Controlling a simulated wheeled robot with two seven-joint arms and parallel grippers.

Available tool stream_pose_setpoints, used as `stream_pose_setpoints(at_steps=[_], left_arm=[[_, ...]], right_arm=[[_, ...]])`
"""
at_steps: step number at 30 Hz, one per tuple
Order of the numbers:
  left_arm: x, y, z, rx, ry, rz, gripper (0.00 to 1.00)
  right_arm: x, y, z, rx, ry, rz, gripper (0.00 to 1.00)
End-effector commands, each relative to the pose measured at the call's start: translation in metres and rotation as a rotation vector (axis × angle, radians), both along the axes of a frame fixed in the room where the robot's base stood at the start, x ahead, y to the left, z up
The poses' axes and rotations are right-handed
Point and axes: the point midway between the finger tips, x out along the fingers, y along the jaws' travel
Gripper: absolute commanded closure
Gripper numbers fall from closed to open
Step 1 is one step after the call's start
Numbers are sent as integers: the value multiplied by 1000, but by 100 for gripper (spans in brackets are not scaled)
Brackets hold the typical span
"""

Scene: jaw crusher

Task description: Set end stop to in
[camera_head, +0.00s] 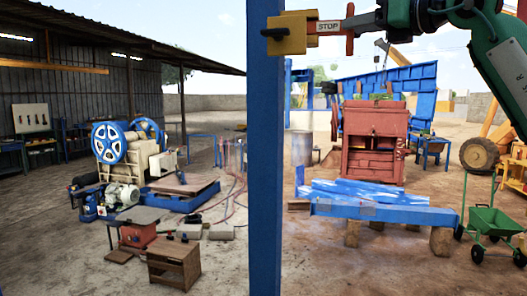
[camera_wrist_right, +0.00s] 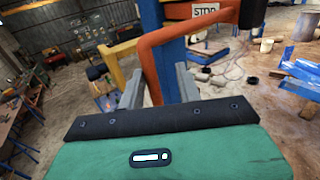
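The end stop (camera_head: 329,27) is an orange-red bar marked STOP at the top of the head view. Its left end meets a yellow bracket (camera_head: 291,33) on a blue post (camera_head: 264,150). An upright red handle (camera_head: 350,30) is at the bar's right end. My right gripper (camera_head: 364,20) is at this handle, coming from the right. In the right wrist view, the orange handle (camera_wrist_right: 150,72) runs between the two grey fingers (camera_wrist_right: 158,88). The fingers stand apart, with a gap visible on the right side. My left gripper is not in view.
The blue post stands close in front, also seen in the wrist view (camera_wrist_right: 153,15). Farther off are a red crusher (camera_head: 375,145), a blue beam (camera_head: 385,212), a green wheelbarrow (camera_head: 495,220) and a machine with blue wheels (camera_head: 109,143). Open dirt ground lies between them.

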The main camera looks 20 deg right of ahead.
Motion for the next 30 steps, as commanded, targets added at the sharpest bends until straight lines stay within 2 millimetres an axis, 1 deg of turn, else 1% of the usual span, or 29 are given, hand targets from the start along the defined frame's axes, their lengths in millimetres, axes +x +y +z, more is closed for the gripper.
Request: stream_pose_setpoints(at_steps=[1,3,6,21,22,24,30], left_arm=[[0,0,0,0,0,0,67],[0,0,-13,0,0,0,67],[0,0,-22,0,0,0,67],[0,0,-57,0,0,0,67],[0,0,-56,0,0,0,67],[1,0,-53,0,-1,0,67],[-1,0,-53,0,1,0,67]], right_arm=[[-6,-10,0,3,-1,-5,68],[-20,-15,-4,3,-3,-3,68],[-38,-23,-4,2,-4,-2,68],[-130,-64,-3,1,-4,-1,68],[-128,-60,-3,-1,0,8,68],[-116,-47,-7,-1,1,41,68],[-95,-14,-20,11,-7,129,68]])
